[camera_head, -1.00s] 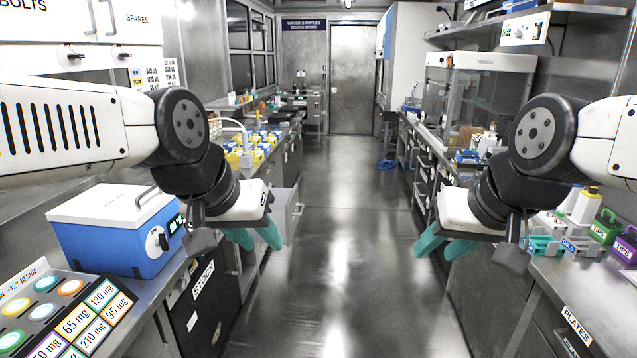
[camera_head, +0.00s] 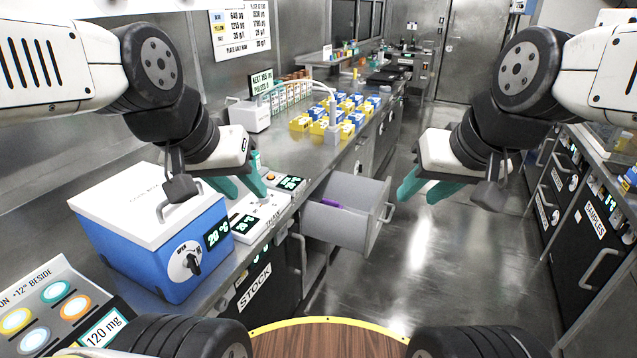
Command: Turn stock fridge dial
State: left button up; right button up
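The stock fridge has a dark front with a white STOCK label (camera_head: 254,287) under the left counter. I cannot make out a dial on its front; part of it is below the counter edge and low in the picture. On the counter above stands a blue cool box (camera_head: 150,245) with a white lid, a black dial (camera_head: 188,260) and a display reading 20 °C. My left gripper (camera_head: 238,187) has its teal fingers apart and empty, in front of the counter devices in the picture. My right gripper (camera_head: 425,190) is also open and empty, over the aisle.
A grey drawer (camera_head: 345,210) stands pulled out from the left counter, with a purple item inside. A white device with displays (camera_head: 258,215) sits beside the cool box. Yellow and blue boxes (camera_head: 335,112) stand farther back. The aisle floor (camera_head: 425,255) is clear.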

aim_at(222, 305)
jog(key=i+l+u, duration=0.45)
jog(key=u, duration=0.2)
jog(key=l+u, duration=0.1)
jog(key=l, duration=0.2)
jog(key=k+j+u, duration=0.1)
jog(key=u, duration=0.9)
jog(key=k+l, duration=1.05)
jog(key=l, duration=0.15)
jog(key=i+j, duration=0.15)
